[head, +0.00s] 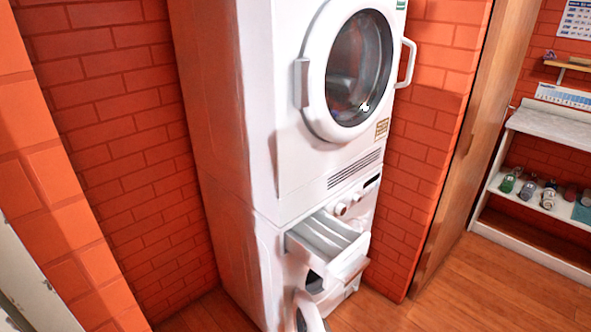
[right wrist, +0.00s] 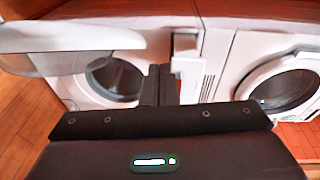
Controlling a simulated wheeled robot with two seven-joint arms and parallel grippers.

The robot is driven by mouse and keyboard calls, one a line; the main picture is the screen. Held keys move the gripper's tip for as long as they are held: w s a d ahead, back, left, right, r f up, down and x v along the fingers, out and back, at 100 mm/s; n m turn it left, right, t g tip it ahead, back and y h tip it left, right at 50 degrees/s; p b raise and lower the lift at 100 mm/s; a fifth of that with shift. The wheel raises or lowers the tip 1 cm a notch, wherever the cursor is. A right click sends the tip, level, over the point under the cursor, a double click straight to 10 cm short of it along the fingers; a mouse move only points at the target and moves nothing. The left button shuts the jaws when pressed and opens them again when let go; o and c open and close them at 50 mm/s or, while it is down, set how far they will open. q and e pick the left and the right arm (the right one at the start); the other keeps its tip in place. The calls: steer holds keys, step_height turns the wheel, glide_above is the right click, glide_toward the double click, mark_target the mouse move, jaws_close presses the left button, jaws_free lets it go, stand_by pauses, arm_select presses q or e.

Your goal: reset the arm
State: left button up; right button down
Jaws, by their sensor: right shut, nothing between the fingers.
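My right gripper (right wrist: 160,85) shows in the right wrist view. Its two dark fingers are together with nothing between them, in front of the stacked machines. No arm or gripper of mine shows clearly in the head view, and my left gripper is not in view. The upper white machine (head: 285,90) has a round dark-glass door (head: 360,68) that is closed. The lower white machine (head: 235,255) has its drawer (head: 330,248) pulled out. Its round door (head: 308,314) stands open at the bottom edge, partly cut off.
Orange brick walls (head: 110,110) stand left of and behind the machines. A wooden panel (head: 470,150) stands to the right. A white shelf unit (head: 540,190) with several jars is at the far right. The wooden floor (head: 490,285) between is clear.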

steer(key=s+f+n+g+h, duration=0.2)
steer(key=s+f, duration=0.2)
steer(key=f, duration=0.3)
steer(key=s+d+f+n+g+h, duration=0.1)
steer(key=s+f+n+g, duration=0.2)
steer(key=f, duration=0.4)
steer(key=s+f+n+g+h, duration=0.1)
steer(key=s+f+g+h, duration=0.1)
steer(key=s+f, duration=0.4)
steer(key=s+d+f+n+g+h, duration=0.2)
steer(key=s+f, duration=0.3)
steer(key=s, duration=0.3)
steer(key=s+d+f+n+g+h, duration=0.1)
steer(key=s+f+n+g, duration=0.3)
steer(key=s, duration=0.5)
steer(key=shift+d+f+n+g+h, duration=0.35)
steer(key=shift+f+n+g+h, duration=0.05)
steer(key=shift+f+n, duration=0.4)
steer(key=shift+s, duration=0.1)
